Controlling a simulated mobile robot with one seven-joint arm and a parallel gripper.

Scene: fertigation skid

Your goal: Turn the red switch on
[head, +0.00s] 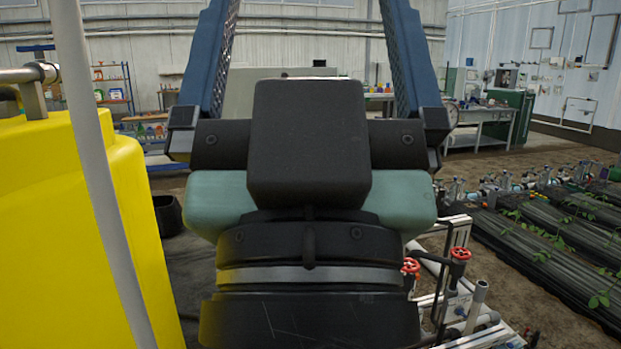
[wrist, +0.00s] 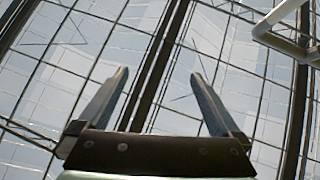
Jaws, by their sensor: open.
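I see no red switch in either view. My gripper (head: 308,8) fills the middle of the head view, very close, with its two blue fingers pointing up and spread wide apart. In the wrist view my gripper (wrist: 158,75) is also open, with nothing between the fingers. My gripper and wrist hide the middle of the scene in the head view.
A large yellow tank (head: 70,230) stands close at left, with a grey pole (head: 100,190) before it. A pipe skid with red handwheels (head: 461,253) is at lower right. Planted beds (head: 560,245) lie further right. A workbench (head: 480,118) stands at the back.

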